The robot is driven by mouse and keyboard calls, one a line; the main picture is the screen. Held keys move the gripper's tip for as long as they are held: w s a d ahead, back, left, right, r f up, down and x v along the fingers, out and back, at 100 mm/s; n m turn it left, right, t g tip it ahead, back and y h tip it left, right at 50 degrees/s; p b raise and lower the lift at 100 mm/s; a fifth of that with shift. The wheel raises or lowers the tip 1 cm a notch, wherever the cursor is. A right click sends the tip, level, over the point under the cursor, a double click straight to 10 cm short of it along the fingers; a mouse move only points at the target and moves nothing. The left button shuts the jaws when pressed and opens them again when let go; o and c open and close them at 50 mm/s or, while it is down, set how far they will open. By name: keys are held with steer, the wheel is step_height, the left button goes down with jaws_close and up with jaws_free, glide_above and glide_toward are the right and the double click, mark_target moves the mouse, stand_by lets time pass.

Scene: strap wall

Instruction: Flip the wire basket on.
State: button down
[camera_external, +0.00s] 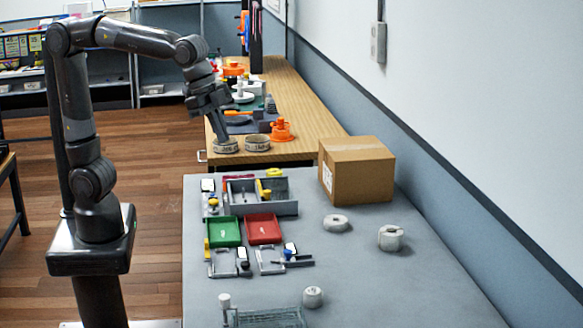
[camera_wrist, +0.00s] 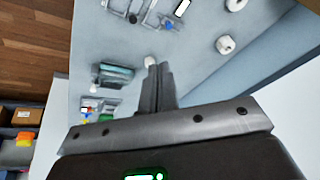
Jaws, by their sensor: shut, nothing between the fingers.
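What looks like the wire basket (camera_external: 270,318) is a greenish mesh box at the front edge of the grey table, partly cut off by the bottom of the external view. In the wrist view a similar greenish box (camera_wrist: 117,74) lies left of the fingers. My gripper (camera_external: 224,143) points down, high above the far end of the table and well apart from the basket. In the wrist view its fingers (camera_wrist: 158,78) are together with nothing between them. I cannot make out a switch on the basket.
White rolls (camera_external: 313,297) (camera_external: 391,237) (camera_external: 336,223) stand on the grey table. A cardboard box (camera_external: 356,170) is at its back right. Green (camera_external: 224,232) and red (camera_external: 263,229) trays and small fixtures fill the left side. The right front is clear.

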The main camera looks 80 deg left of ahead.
steer(key=w+d+f+m+g+h, duration=0.15)
steer(key=d+m, duration=0.35)
steer(key=d, duration=1.3)
steer(key=m+g, duration=0.2)
steer(key=m, duration=0.2)
glide_above(224, 299)
steer(key=a, duration=0.5)
step_height(224, 299, down, 4)
steer(key=shift+d+r, duration=0.2)
steer(key=x, duration=0.9)
steer(key=a+x, duration=0.1)
steer(key=x, duration=0.3)
steer(key=shift+s+d+f, duration=0.1)
steer(key=shift+s+f, duration=0.1)
steer(key=shift+f, duration=0.35)
steer(key=shift+f, duration=0.1)
steer(key=shift+f, duration=2.15)
